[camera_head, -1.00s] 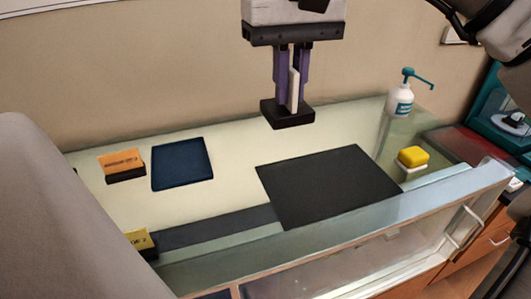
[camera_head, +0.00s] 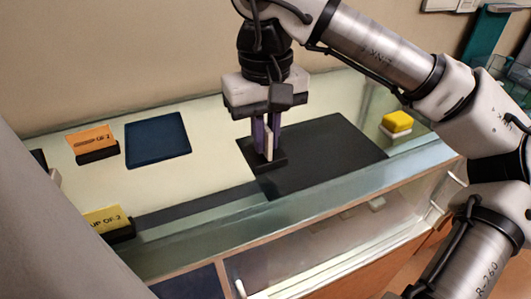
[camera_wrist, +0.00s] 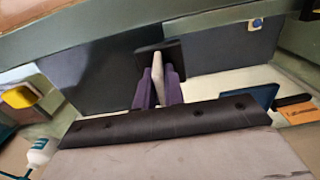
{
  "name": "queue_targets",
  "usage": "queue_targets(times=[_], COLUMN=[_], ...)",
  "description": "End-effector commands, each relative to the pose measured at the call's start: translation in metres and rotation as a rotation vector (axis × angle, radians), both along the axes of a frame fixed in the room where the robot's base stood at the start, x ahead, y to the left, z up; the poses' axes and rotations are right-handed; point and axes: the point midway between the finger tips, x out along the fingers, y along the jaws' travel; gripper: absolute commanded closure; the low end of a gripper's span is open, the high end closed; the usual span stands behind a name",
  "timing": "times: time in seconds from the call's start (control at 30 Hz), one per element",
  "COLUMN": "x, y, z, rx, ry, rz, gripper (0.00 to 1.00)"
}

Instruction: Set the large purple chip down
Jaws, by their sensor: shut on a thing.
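My gripper (camera_head: 265,150) has purple fingers and points down, shut on a pale upright piece with a black square base (camera_head: 268,164). No separate purple chip can be made out; purple shows only at the fingers. The held base is over the left part of a large black mat (camera_head: 335,155) on the glass-topped counter. It is low, but I cannot tell whether it touches the mat. In the wrist view the pale piece (camera_wrist: 158,72) stands between the purple fingers, with its dark base beyond them.
A dark blue mat (camera_head: 157,139) lies to the left. An orange sign (camera_head: 91,139) and a yellow sign (camera_head: 105,219) stand at the left. A yellow block on a white base (camera_head: 397,122) is at the right. A white pump bottle (camera_wrist: 38,153) shows in the wrist view.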

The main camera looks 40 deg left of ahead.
Motion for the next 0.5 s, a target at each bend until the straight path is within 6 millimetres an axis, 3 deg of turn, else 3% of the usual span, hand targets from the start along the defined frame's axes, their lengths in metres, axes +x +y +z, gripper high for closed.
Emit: queue_targets(times=[0.33, 0.5], x=[0.0, 0.0], y=[-0.001, 0.0], z=[-0.039, -0.044], rx=[0.0, 0.002], ry=[0.001, 0.0], rz=[0.001, 0.001], gripper=[1.0, 1.0])
